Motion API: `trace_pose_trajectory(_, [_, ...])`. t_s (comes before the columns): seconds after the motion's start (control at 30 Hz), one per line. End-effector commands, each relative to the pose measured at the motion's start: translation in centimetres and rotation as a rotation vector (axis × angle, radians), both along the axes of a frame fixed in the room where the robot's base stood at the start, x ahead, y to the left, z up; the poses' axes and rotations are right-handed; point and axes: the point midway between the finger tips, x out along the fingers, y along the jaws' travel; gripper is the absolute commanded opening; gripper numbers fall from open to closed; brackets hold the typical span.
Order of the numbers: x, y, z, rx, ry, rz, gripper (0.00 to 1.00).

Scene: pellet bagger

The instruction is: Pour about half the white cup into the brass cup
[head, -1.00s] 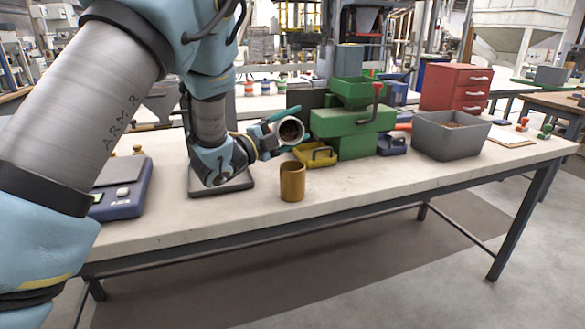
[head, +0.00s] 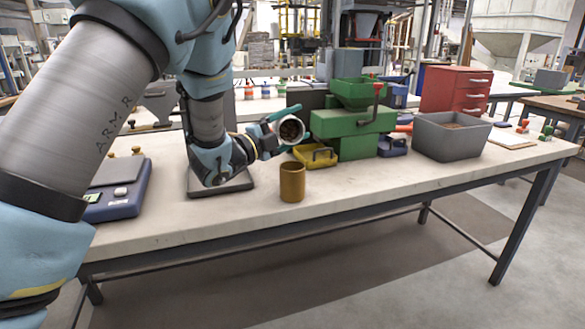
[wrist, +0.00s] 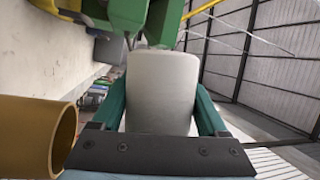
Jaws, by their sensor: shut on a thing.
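The white cup (head: 290,129) is held by my gripper (head: 280,130), which is shut on its sides. The cup is tilted well over, its mouth turned toward the head camera, and brown pellets show inside. In the wrist view the white cup (wrist: 162,88) sits between the teal fingers. The brass cup (head: 292,184) stands upright on the bench, below the white cup and apart from it. It also shows at the left edge of the wrist view (wrist: 30,140). I cannot see what is inside the brass cup. No falling pellets are visible.
A green machine (head: 352,122) stands behind and right of the cups, with a yellow tray (head: 315,155) at its front. A grey bin (head: 450,138) is further right. A blue scale (head: 118,190) and a dark plate (head: 222,186) are left. The bench front is clear right of the brass cup.

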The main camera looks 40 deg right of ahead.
Motion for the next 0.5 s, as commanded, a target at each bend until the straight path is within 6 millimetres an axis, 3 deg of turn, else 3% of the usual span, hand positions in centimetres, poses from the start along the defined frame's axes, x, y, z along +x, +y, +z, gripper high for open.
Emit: trace_pose_trajectory(0.5, [-0.09,0.04,0.14,-0.015,-0.029,0.000,0.15])
